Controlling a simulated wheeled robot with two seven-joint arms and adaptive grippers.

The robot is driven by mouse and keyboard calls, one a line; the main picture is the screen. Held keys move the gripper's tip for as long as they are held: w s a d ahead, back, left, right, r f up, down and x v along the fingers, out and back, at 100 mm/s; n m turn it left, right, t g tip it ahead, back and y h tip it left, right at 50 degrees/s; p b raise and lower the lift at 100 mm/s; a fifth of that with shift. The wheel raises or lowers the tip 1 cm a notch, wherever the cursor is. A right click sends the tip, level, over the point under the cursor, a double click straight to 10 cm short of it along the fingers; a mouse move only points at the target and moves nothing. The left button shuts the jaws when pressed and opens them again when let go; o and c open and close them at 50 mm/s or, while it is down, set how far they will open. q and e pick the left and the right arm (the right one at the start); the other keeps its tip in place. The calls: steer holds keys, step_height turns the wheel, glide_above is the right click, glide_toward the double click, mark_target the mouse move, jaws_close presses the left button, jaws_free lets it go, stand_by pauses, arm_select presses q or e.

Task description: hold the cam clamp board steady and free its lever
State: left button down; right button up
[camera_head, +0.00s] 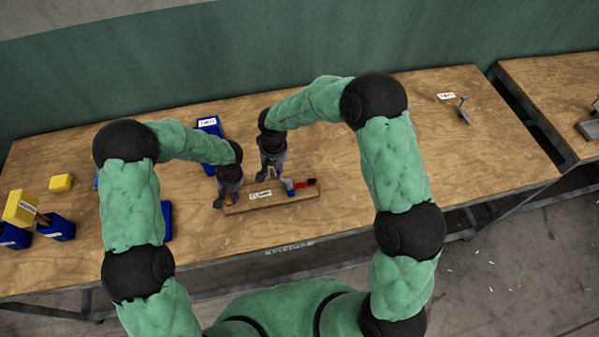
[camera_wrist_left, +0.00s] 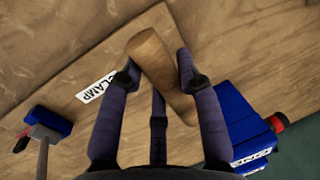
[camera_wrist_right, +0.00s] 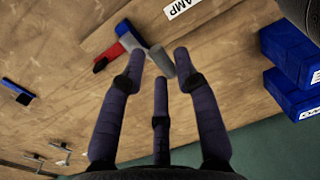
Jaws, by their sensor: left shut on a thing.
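The cam clamp board (camera_head: 275,200) is a flat wooden board lying near the front of the table, with a white CLAMP label (camera_wrist_left: 95,89). A blue clamp body with a red end (camera_head: 307,186) sits at its right part. The clamp's grey lever (camera_wrist_right: 160,63) sticks out from the blue body. My left gripper (camera_head: 219,203) is shut on a wooden round post (camera_wrist_left: 158,65) at the board's left end. My right gripper (camera_wrist_right: 158,52) is open, with the lever's end between its fingertips. Whether the fingers touch the lever, I cannot tell.
Blue blocks (camera_head: 210,125) (camera_wrist_right: 292,92) stand behind and left of the board. A yellow block (camera_head: 61,182) and a yellow-topped blue press (camera_head: 20,207) are at the far left. A grey fixture (camera_head: 464,115) stands at the back right.

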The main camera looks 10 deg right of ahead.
arm_select(q)
steer(key=shift+s, duration=0.1)
arm_select(e)
steer(key=shift+o, duration=0.5)
arm_select(q)
steer(key=shift+f, duration=0.1)
arm_select(e)
steer(key=shift+d+r, duration=0.1)
steer(key=shift+r, duration=0.05)
step_height(320, 180, up, 12)
steer(key=shift+d, duration=0.35)
arm_select(q)
steer(key=c, duration=0.8)
jaws_free()
steer(key=shift+r, duration=0.2)
